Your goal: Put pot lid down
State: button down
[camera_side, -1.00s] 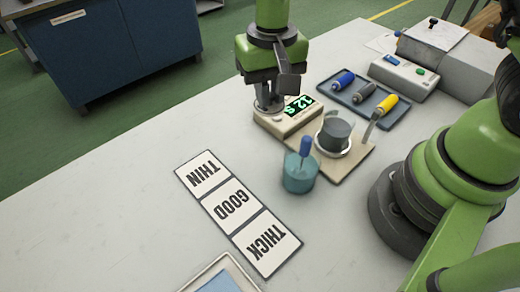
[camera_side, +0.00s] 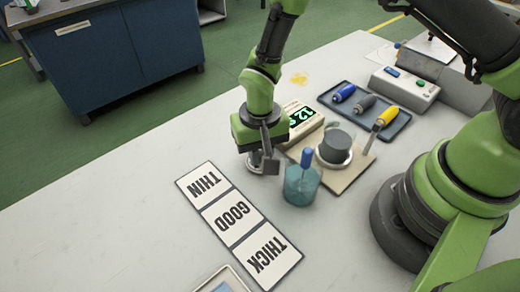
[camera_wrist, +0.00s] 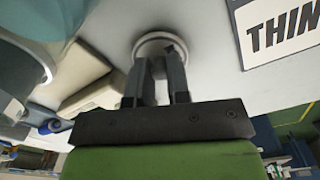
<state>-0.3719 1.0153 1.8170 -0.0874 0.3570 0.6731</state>
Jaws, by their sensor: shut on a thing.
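The pot lid is a small pale round disc (camera_wrist: 152,42) at my fingertips in the wrist view. In the side view the lid (camera_side: 264,169) shows as a grey disc under my gripper (camera_side: 262,157). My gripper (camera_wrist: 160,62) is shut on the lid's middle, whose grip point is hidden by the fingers. The lid is low over the white table, left of the teal cup and clear of the cards; I cannot tell whether it touches the table. A dark grey pot (camera_side: 336,143) stands in a white ring on a beige board (camera_side: 350,175).
The teal cup (camera_side: 300,187) holds a blue-handled tool close to my gripper's right. A timer (camera_side: 305,121) stands behind. THIN, GOOD and THICK cards (camera_side: 237,221) lie in front. A tray of coloured tools (camera_side: 368,103) is at back right. The table's left is clear.

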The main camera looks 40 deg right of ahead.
jog(key=shift+f, duration=0.1)
jog(key=c, duration=1.1)
grip_release()
notch_tip(320, 180, up, 12)
jog(key=shift+r, duration=0.2)
jog(key=s+d+r+t, duration=0.2)
jog(key=s+d+r, duration=0.1)
jog(key=s+r, duration=0.2)
jog(key=s+d+r+t+y, duration=0.1)
jog(key=s+d+r+t, duration=0.1)
jog(key=s+r, duration=0.3)
jog(key=s+d+r+t+y, duration=0.1)
jog(key=s+d+r+t, duration=0.2)
jog(key=s+r, duration=0.2)
jog(key=shift+s+d+r+n, duration=0.1)
jog(key=shift+d+r+n, duration=0.1)
jog(key=shift+r, duration=0.45)
jog(key=shift+d+r+n, duration=0.1)
jog(key=shift+d+r, duration=0.1)
jog(key=shift+r, duration=0.4)
